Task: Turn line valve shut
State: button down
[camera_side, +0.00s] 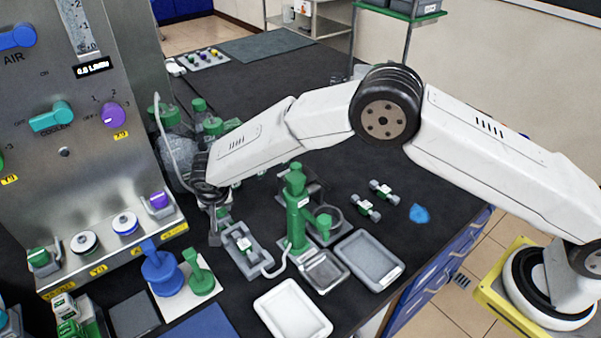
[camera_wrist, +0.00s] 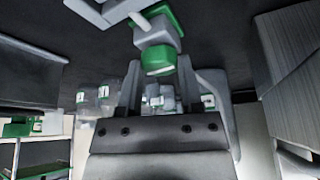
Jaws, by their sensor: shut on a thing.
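The line valve, a grey and green fitting on a small grey base (camera_side: 243,250), stands on the dark bench left of the green post. In the wrist view a grey and green valve part (camera_wrist: 158,58) lies between the fingertips. My gripper (camera_side: 217,225) is low over the far left end of the valve base, pointing down. In the wrist view my gripper (camera_wrist: 160,88) has its two fingers close on either side of the green part and is shut on it. The exact angle of the handle is hard to tell, as the gripper partly hides it.
A green post (camera_side: 297,215) with a pale tube stands right of the valve. The steel control panel (camera_side: 60,150) rises at the left, with bottles (camera_side: 205,120) behind my wrist. Grey trays (camera_side: 370,258) and a white tray (camera_side: 292,310) lie in front and right.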

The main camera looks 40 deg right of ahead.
jog(key=shift+m, duration=0.3)
jog(key=shift+c, duration=1.3)
grip_release()
jog(key=shift+r, duration=0.1)
jog(key=v, duration=0.7)
jog(key=shift+r, duration=0.2)
jog(key=shift+s+a, duration=0.1)
jog(key=shift+s, duration=0.05)
jog(key=shift+r, duration=0.1)
